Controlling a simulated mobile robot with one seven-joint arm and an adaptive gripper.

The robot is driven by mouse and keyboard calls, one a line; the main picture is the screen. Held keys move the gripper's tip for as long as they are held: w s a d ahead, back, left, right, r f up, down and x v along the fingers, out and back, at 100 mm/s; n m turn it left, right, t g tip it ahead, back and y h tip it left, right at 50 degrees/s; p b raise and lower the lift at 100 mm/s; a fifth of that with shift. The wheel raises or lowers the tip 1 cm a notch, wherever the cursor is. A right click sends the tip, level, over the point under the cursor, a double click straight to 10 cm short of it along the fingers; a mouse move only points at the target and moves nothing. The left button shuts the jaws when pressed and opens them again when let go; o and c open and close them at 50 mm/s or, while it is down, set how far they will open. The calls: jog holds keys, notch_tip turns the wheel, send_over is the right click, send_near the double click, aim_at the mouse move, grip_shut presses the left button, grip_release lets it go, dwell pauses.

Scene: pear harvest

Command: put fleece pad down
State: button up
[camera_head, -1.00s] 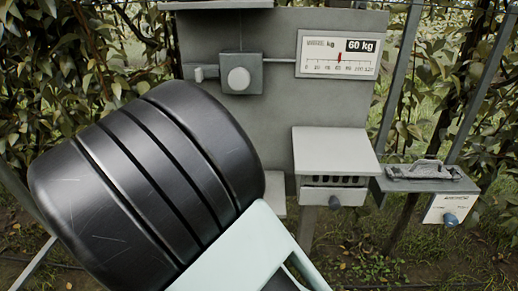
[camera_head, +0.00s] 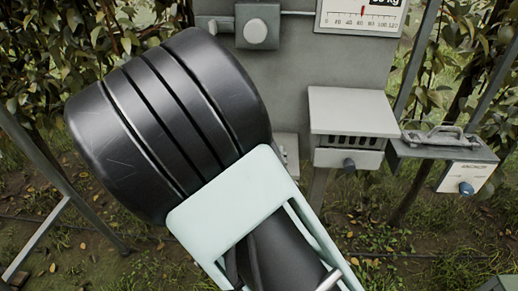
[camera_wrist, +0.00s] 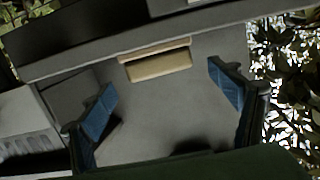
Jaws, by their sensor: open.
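My gripper (camera_wrist: 162,98) shows in the wrist view, its two blue-padded fingers wide apart with nothing between them. Beyond the fingers is a grey panel, and a pale tan block (camera_wrist: 160,65) lies against it, ahead of the fingertips and apart from them. I cannot tell whether this block is the fleece pad. In the head view a grey handled piece (camera_head: 440,136) rests on a small shelf at the right; I cannot tell whether that is the pad either. My gripper's fingers do not show in the head view, where my arm fills the left and centre.
A grey station panel (camera_head: 290,80) with a scale dial (camera_head: 362,14) stands ahead. A pale slotted box (camera_head: 352,112) sticks out from it, left of the small shelf (camera_head: 405,150). Leafy plants and metal posts flank it. Grass lies below.

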jog(key=w, duration=0.3)
jog(key=w+f, duration=0.1)
jog(key=w, duration=0.1)
jog(key=shift+d, duration=0.1)
jog(key=shift+c, duration=0.3)
jog(key=c, duration=1.3)
jog(key=shift+r, duration=0.15)
